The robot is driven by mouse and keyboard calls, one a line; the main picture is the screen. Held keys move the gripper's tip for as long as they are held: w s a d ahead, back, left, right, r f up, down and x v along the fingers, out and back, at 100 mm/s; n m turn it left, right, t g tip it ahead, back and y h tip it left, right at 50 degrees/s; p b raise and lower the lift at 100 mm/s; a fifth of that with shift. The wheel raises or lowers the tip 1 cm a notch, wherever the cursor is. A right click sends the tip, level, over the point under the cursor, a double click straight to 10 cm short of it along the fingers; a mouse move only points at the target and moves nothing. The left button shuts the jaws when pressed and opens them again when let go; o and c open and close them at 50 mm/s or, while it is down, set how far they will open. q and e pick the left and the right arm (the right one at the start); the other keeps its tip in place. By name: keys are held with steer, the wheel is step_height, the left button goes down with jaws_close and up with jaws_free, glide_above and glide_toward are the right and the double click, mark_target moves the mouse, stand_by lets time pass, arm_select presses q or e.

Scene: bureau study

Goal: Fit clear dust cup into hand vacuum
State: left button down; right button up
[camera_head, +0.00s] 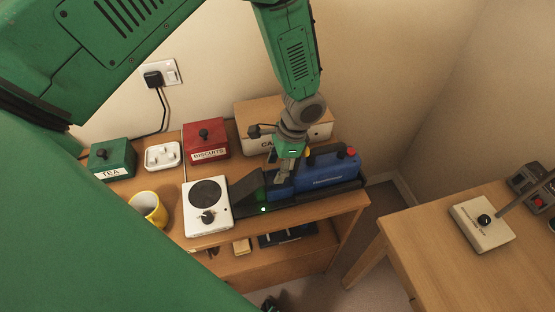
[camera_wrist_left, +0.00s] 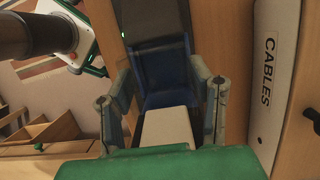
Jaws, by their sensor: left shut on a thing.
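The hand vacuum (camera_head: 328,172) has a blue body with a red button and lies along the dark base at the right of the wooden shelf top. The clear dust cup (camera_head: 247,196), dark and see-through with a blue part, is at the vacuum's left end; it also shows in the wrist view (camera_wrist_left: 158,62). My left gripper (camera_head: 280,184) comes down from above and is shut on the cup's blue part. In the wrist view its fingers (camera_wrist_left: 163,105) stand on both sides, with a pale block between them. I cannot tell whether cup and body touch. My right gripper is not in view.
A white hotplate (camera_head: 194,221) stands just left of the cup, with a yellow mug (camera_head: 149,207) beyond. A cables box (camera_head: 262,112), red biscuits tin (camera_head: 206,138) and green tea tin (camera_head: 111,157) stand behind. A second table (camera_head: 440,235) is at right, across a gap.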

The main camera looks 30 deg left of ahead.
arm_select(q)
steer(key=c, duration=0.7)
jaws_free()
steer(key=o, duration=0.4)
steer(key=shift+r+p, duration=1.2)
steer(key=shift+r, duration=0.25)
steer(key=shift+r+p, duration=0.35)
steer(key=shift+r, duration=0.75)
step_height(320, 180, up, 2)
steer(key=shift+r, duration=0.2)
